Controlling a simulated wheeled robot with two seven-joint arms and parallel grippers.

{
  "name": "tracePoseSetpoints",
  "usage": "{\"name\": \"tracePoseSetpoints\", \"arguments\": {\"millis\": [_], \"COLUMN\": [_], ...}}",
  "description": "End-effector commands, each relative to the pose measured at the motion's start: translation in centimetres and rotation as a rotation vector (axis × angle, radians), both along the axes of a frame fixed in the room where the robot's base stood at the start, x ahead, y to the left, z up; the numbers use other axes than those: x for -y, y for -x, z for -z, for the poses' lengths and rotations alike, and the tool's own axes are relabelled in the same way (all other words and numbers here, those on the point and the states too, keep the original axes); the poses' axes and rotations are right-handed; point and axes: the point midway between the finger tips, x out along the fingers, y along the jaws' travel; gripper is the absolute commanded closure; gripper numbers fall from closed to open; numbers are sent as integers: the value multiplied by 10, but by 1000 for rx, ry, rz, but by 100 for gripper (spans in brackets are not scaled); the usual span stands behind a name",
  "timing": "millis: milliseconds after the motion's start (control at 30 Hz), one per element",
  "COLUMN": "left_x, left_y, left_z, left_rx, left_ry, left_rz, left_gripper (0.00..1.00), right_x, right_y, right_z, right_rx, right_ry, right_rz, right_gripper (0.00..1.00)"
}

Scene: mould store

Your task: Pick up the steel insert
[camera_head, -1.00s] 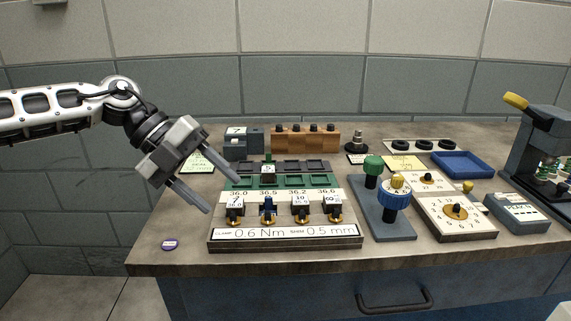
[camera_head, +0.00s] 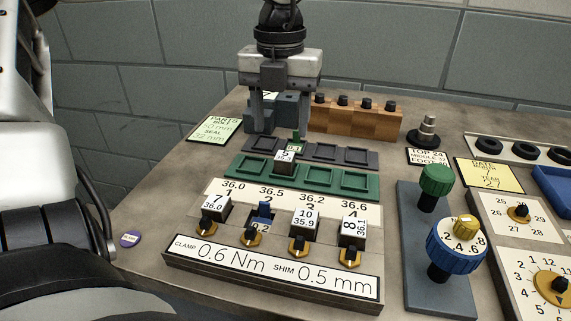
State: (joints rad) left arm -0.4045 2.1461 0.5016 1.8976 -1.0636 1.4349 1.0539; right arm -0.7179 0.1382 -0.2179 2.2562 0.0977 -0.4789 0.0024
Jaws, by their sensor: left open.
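Several small steel-grey blocks with white number labels look like inserts; I cannot tell which one the task means. A block marked 5 and 36.3 (camera_head: 285,160) stands at the back of the green row of pockets (camera_head: 247,167). Blocks marked 7 (camera_head: 217,207), 10 (camera_head: 304,223) and 8 (camera_head: 353,232) sit in the front row behind brass-based clamp knobs. A blue piece (camera_head: 264,212) is in the second front place. My left gripper (camera_head: 274,128) points down, open, over the back of the rack near block 5, with nothing visibly held. My right gripper is not in view.
A dark row of pockets (camera_head: 338,155) lies behind the green one. A grey block (camera_head: 291,110) and a wooden block with black knobs (camera_head: 354,118) stand behind. A fixture with green and blue knobs (camera_head: 437,181) stands right.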

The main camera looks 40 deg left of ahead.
Motion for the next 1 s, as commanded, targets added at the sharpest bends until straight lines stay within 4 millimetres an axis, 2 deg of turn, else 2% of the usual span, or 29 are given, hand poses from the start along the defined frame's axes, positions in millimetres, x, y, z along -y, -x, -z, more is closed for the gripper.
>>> {"name": "tracePoseSetpoints", "arguments": {"millis": [233, 533, 833, 1000], "left_x": [1, 3, 3, 3], "left_y": [0, -3, -4, -4], "left_z": [19, 60, 64, 64], "left_rx": [-3, -3, 1, 0], "left_ry": [1, 1, 0, 1], "left_rz": [1, 0, 0, 0], "left_gripper": [45, 45, 45, 93], "right_x": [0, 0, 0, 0], "right_y": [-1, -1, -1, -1], "right_z": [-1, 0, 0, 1], "right_rx": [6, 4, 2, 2], "right_ry": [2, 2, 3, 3], "right_rz": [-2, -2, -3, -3], "right_gripper": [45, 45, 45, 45]}}
